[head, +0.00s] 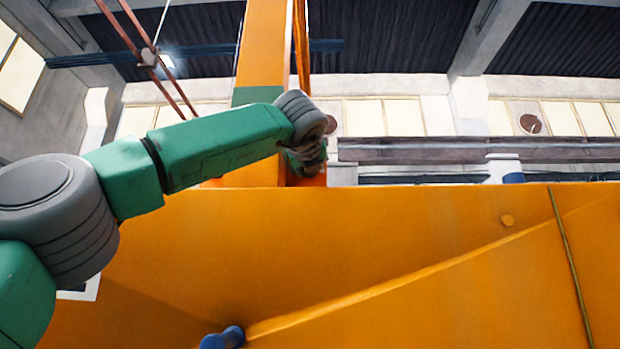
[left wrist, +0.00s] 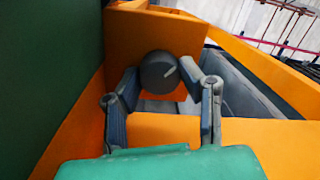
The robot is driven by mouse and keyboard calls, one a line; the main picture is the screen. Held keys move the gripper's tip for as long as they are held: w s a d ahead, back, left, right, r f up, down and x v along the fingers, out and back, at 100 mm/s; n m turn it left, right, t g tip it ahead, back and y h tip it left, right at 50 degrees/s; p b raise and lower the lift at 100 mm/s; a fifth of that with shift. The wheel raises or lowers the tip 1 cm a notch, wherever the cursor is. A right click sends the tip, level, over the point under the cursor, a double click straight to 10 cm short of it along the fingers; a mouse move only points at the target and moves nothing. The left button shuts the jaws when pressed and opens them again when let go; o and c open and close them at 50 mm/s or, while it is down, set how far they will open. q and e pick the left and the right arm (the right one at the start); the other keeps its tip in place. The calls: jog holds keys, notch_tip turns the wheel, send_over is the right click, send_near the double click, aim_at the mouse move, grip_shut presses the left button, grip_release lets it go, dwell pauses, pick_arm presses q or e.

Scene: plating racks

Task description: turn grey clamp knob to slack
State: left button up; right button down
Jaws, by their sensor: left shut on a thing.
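In the head view my left gripper (head: 307,158) is at the orange upright, small and partly hidden by my wrist. I cannot make out the knob there. My right gripper is in neither view.
A tall orange upright (head: 265,50) rises behind my left wrist. A broad orange panel (head: 400,235) fills the lower head view, with a blue rounded part (head: 223,338) at its bottom. In the left wrist view an orange rail (left wrist: 265,75) runs along the right.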

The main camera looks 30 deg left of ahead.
pick_arm(q)
jog(key=n+b, duration=0.2)
jog(key=n, duration=0.1)
jog(key=shift+s+n, duration=0.1)
jog(key=shift+n, duration=0.3)
jog(key=shift+r+n+y+b, duration=0.1)
jog(key=shift+n+y+b, duration=0.45)
jog(key=shift+n, duration=1.35)
jog(key=o, duration=1.1)
jog(key=shift+c, duration=0.2)
jog(key=shift+o, duration=0.4)
